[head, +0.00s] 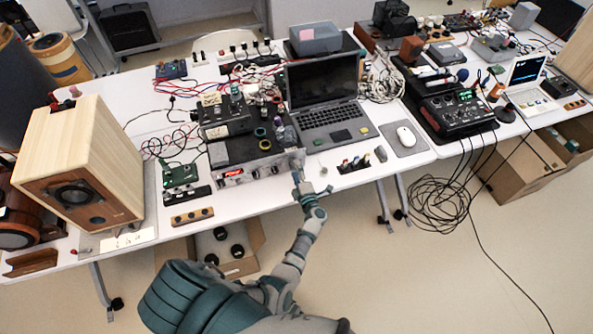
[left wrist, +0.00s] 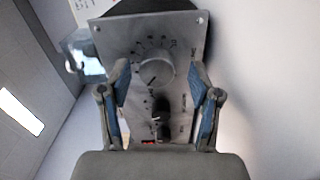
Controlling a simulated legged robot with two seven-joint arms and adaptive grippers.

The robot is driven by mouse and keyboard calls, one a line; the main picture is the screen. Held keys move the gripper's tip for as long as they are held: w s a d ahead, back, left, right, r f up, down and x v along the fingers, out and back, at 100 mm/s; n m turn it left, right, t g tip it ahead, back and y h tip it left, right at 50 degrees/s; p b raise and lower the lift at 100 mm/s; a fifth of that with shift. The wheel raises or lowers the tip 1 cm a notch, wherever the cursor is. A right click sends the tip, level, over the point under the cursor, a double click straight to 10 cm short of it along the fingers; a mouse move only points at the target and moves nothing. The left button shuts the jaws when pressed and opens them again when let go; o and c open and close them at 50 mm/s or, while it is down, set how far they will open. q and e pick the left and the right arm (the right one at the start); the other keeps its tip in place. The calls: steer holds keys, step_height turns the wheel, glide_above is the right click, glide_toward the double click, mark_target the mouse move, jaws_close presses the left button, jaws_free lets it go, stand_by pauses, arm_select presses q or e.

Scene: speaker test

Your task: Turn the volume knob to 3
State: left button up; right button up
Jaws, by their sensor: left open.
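The silver volume knob (left wrist: 155,68) is round and sits on a grey metal panel (left wrist: 185,35) with printed numbers around it. A short dark mark shows near its lower edge; the number it points at is too small to read. My left gripper (left wrist: 160,67) is open, with one blue-padded finger on each side of the knob. I cannot tell whether either finger touches it. In the head view my left gripper (head: 301,180) is at the right front corner of the amplifier (head: 245,173), which has a red display. The knob is not clear there. My right gripper is not in view.
A smaller dark knob (left wrist: 163,105) is below the silver one on the panel. A strip with coloured knobs (head: 354,164) lies right of the gripper, near a mouse (head: 406,137). A wooden speaker (head: 85,160) stands at left.

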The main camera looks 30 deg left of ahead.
arm_select(q)
steer(key=v, duration=0.7)
steer(key=shift+f, duration=0.1)
steer(key=shift+w, duration=0.1)
